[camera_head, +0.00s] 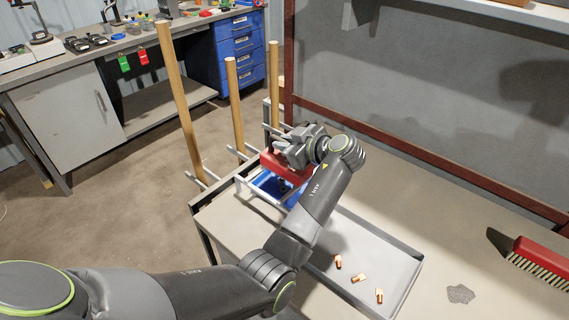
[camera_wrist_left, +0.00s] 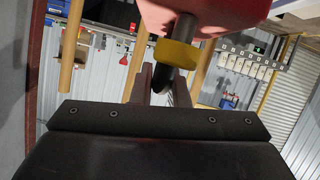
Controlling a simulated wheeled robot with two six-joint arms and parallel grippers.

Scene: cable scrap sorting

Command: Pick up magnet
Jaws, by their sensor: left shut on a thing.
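The magnet is a red block (camera_head: 282,168) at the far end of the table, held over a blue bin (camera_head: 265,187). In the left wrist view the red body (camera_wrist_left: 205,14) fills the top, with a yellow collar and a dark stem below it. My left gripper (camera_head: 298,150) is shut on the magnet; in the left wrist view its fingers (camera_wrist_left: 160,88) close around the dark stem. Whether the magnet touches the bin is hidden by the arm. My right gripper is not in view.
A grey tray (camera_head: 400,258) with copper fittings (camera_head: 359,277) lies right of my arm. A grey scrap patch (camera_head: 460,294) and a red brush (camera_head: 540,258) lie on the table (camera_head: 450,225). Wooden handles (camera_head: 236,105) stand upright beyond the table's left end.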

